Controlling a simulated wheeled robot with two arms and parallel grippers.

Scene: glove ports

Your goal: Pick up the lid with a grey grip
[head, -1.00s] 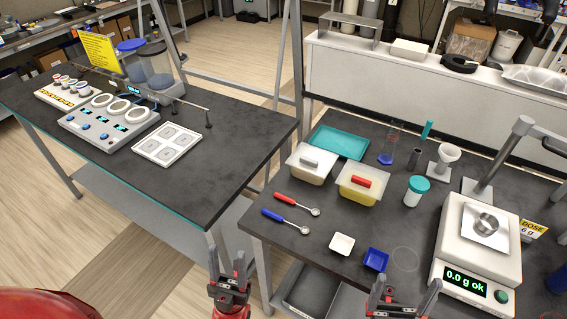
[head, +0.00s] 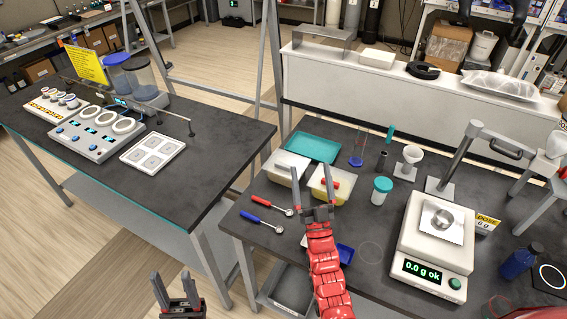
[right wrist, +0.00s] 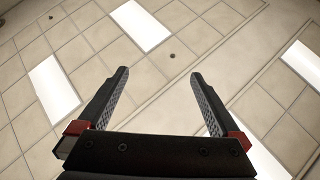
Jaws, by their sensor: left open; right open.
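The pale-lidded tub (head: 288,165) stands near the back left of the right-hand dark bench. In the head view my right gripper's left finger overlaps it, and I cannot clearly make out its grey grip now. Beside it is a yellowish tub (head: 343,187) whose lid has a red grip, partly covered by my gripper. My right gripper (head: 312,172) is open and empty, fingers pointing up, in front of both tubs in the picture. The right wrist view shows only its open fingers (right wrist: 158,85) against the ceiling. My left gripper (head: 171,276) is open and empty at the lower left.
A teal tray (head: 312,147) lies behind the tubs. Red and blue spoons (head: 262,202) lie to the left. A teal-capped jar (head: 381,190), a funnel stand (head: 409,158) and a scale (head: 432,230) stand to the right. A gap separates the left bench (head: 215,140).

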